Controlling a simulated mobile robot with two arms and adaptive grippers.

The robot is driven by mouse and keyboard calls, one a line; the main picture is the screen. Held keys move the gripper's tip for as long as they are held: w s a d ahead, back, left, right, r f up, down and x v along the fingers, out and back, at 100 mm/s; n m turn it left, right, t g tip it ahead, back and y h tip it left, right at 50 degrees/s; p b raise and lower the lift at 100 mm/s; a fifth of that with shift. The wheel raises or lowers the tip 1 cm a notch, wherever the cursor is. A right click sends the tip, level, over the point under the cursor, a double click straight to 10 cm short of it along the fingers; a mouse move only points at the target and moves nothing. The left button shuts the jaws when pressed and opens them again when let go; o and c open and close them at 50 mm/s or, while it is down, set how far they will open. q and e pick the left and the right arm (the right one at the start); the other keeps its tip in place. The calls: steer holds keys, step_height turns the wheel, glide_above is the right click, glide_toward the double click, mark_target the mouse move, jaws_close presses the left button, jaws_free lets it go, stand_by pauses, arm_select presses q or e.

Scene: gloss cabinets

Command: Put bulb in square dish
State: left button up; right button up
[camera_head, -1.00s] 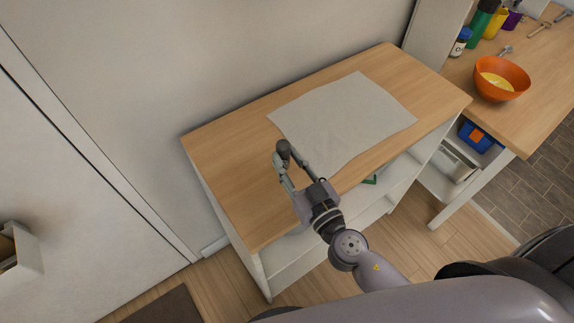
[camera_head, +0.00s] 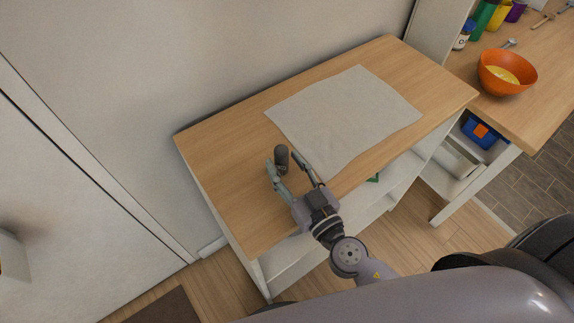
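My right gripper (camera_head: 283,160) is over the near left part of the wooden-topped cabinet, its two fingers spread apart. A small dark grey, rounded, cylinder-like object (camera_head: 282,154) is at the fingertips, between them, and seems to stand on the wooden top. A gap shows on at least one side of it. I cannot tell from its shape whether it is the bulb. I see no square dish in this view. My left gripper is not in view.
A grey cloth (camera_head: 345,112) lies flat on the cabinet top (camera_head: 225,140), just right of the gripper. An orange bowl (camera_head: 507,72) with yellow contents stands on the counter at right. A blue box (camera_head: 482,131) sits on a shelf below. The cabinet's left end is clear.

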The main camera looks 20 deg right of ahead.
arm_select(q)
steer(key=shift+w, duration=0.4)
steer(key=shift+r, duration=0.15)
arm_select(e)
steer(key=shift+r, duration=0.1)
